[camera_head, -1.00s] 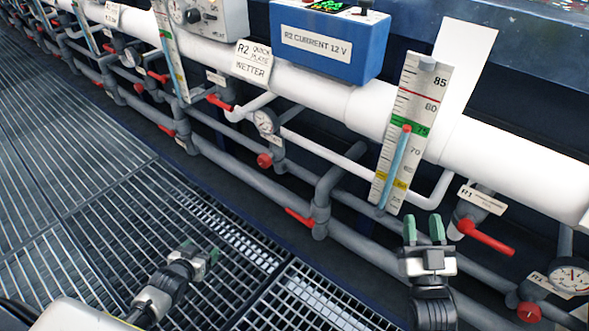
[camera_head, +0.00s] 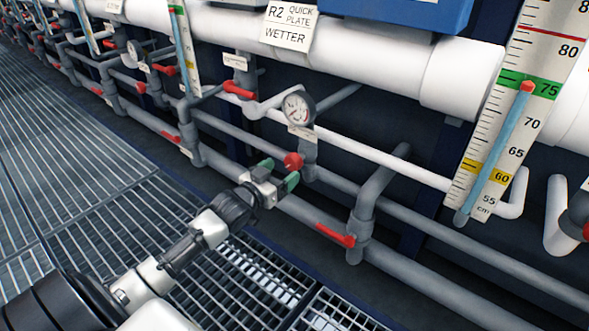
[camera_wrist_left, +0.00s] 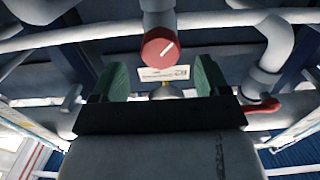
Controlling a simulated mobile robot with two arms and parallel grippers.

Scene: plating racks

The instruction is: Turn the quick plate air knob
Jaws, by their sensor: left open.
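The round red knob (camera_head: 293,160) sits on a grey pipe fitting below a round gauge (camera_head: 298,107). My left gripper (camera_head: 279,171) is open and empty, its green fingertips close to the knob. In the left wrist view, the knob (camera_wrist_left: 159,46), with a white line on its face, appears centred between the two fingers, a little past their tips. I cannot tell whether a finger touches it. A small label (camera_wrist_left: 164,74) shows beyond the fingers; its text is too small to read. My right gripper is out of view.
A red lever (camera_head: 336,235) is on the pipe to the right, and another red lever (camera_head: 238,90) is above left. A level scale (camera_head: 510,120) stands at the right. A white pipe (camera_head: 365,155) runs behind the knob. Metal grating (camera_head: 60,190) covers the floor.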

